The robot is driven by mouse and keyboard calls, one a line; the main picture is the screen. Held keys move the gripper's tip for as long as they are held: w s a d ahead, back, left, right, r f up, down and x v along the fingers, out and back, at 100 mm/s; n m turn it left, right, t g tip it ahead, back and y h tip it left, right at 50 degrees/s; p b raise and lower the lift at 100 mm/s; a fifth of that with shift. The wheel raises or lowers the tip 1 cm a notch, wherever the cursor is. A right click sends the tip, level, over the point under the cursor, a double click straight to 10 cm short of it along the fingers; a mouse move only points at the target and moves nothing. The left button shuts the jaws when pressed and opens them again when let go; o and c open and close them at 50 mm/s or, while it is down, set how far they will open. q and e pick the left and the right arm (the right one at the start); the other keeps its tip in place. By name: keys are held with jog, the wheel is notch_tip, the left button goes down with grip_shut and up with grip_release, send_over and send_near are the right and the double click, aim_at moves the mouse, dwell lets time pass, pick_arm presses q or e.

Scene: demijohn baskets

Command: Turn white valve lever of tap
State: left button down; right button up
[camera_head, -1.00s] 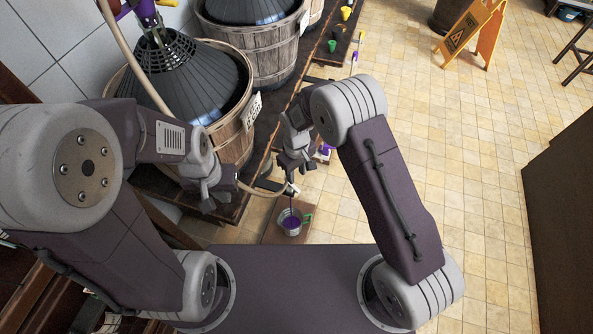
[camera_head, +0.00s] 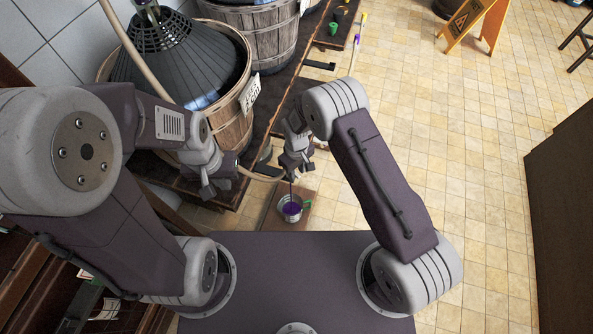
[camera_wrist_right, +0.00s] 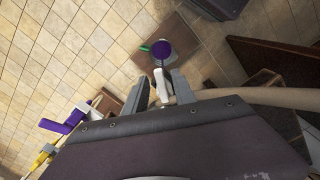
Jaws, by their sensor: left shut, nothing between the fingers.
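The white tap lever (camera_wrist_right: 161,82) shows in the right wrist view, between the two fingers of my right gripper (camera_wrist_right: 162,88). The fingers are apart, with a gap visible beside the lever; contact cannot be told. In the head view my right gripper (camera_head: 294,168) hides most of the tap at the hose's end. A thin purple stream (camera_head: 290,188) falls below it into a metal cup (camera_head: 291,208) of purple liquid, which also shows in the wrist view (camera_wrist_right: 161,52). My left gripper (camera_head: 214,187) is shut and empty, left of the tap.
A pale hose (camera_head: 129,52) runs over the large demijohn basket (camera_head: 237,129) at the left. A wooden bench (camera_head: 264,135) lies between the basket and my right arm. A yellow wet-floor sign (camera_head: 470,22) stands far right. The tiled floor (camera_head: 470,180) at the right is clear.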

grip_shut()
jog(key=shift+a+m, duration=0.1)
jog(key=shift+m, duration=0.2)
jog(key=shift+s+a+m+p, duration=0.15)
jog(key=shift+a+m, duration=0.4)
jog(key=shift+m, duration=1.35)
jog(key=shift+s+a+m+p, duration=0.1)
jog(key=shift+a+m+p, duration=0.35)
jog(key=shift+m, duration=1.45)
jog(key=shift+s+a+m, duration=0.1)
jog(key=shift+a+m, duration=0.6)
jog(key=shift+m, duration=1.2)
jog(key=shift+o, duration=1.3)
grip_release()
